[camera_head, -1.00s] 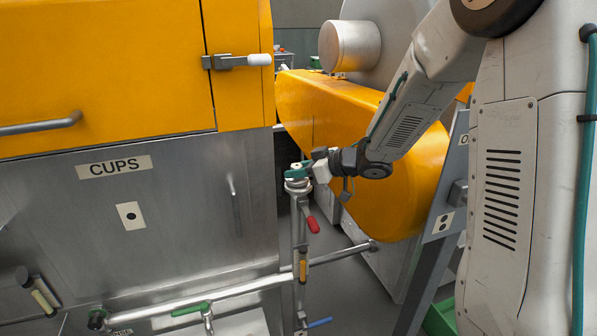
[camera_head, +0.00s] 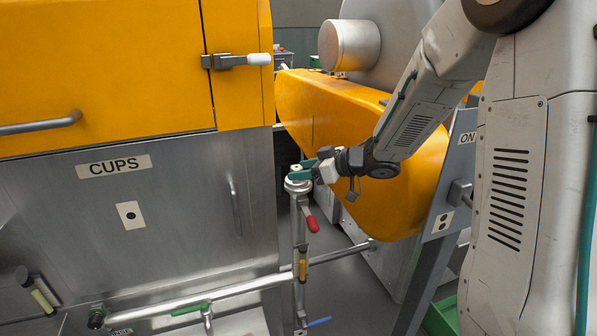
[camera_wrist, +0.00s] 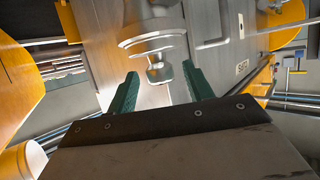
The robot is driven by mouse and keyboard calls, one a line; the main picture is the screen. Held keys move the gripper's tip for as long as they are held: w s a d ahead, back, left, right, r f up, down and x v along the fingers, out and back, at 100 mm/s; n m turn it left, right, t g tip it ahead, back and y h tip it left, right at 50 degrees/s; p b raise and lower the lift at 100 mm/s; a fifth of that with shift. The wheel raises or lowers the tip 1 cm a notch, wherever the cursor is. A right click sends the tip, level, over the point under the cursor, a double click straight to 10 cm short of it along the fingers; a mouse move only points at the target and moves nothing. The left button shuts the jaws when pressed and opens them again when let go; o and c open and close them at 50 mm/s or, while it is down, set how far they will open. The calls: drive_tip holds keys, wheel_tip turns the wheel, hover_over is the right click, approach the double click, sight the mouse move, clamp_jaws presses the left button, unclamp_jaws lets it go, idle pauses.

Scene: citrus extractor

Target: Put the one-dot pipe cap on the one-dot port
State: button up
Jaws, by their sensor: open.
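A round silver pipe cap (camera_head: 298,187) sits on top of an upright pipe with a red-handled valve below it. In the wrist view the cap shows as a shiny disc (camera_wrist: 152,42) with a round knob towards me. My gripper (camera_head: 304,169) is beside the cap, its green fingers reaching left over it. In the wrist view my gripper (camera_wrist: 161,76) is open, with the knob between and slightly beyond the fingertips, a gap on each side. The port is hidden under the cap, and no dot shows on either.
A one-dot plate (camera_head: 131,215) is on the steel panel under the CUPS label (camera_head: 114,166). A two-dot plate (camera_head: 444,222) is on the grey post at right. A yellow housing (camera_head: 360,140) stands behind my gripper. A horizontal pipe (camera_head: 225,296) runs below.

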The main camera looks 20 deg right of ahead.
drive_tip(key=s+d+r+m+t+h, duration=0.3)
drive_tip(key=d+r+h, duration=0.4)
drive_tip(key=d+r, duration=0.1)
drive_tip(key=s+d+r+m+g+h, duration=0.1)
drive_tip(key=s+d+m+g+h, duration=0.15)
drive_tip(key=s, duration=0.25)
drive_tip(key=s+d+r+m+g+h, duration=0.1)
drive_tip(key=s+r+m+h, duration=0.1)
drive_tip(key=s+h, duration=0.25)
drive_tip(key=s+a+f+g+y, duration=0.1)
drive_tip(key=s+a+g, duration=0.3)
drive_tip(key=s, duration=0.8)
drive_tip(key=s+a+f+m+g+y, duration=0.1)
drive_tip(key=s+a+f+g+y, duration=0.1)
drive_tip(key=s, duration=1)
drive_tip(key=a+g+y, duration=0.1)
drive_tip(key=a+g, duration=0.1)
drive_tip(key=a, duration=0.1)
drive_tip(key=shift+s+a+f, duration=0.25)
drive_tip(key=shift+s, duration=0.05)
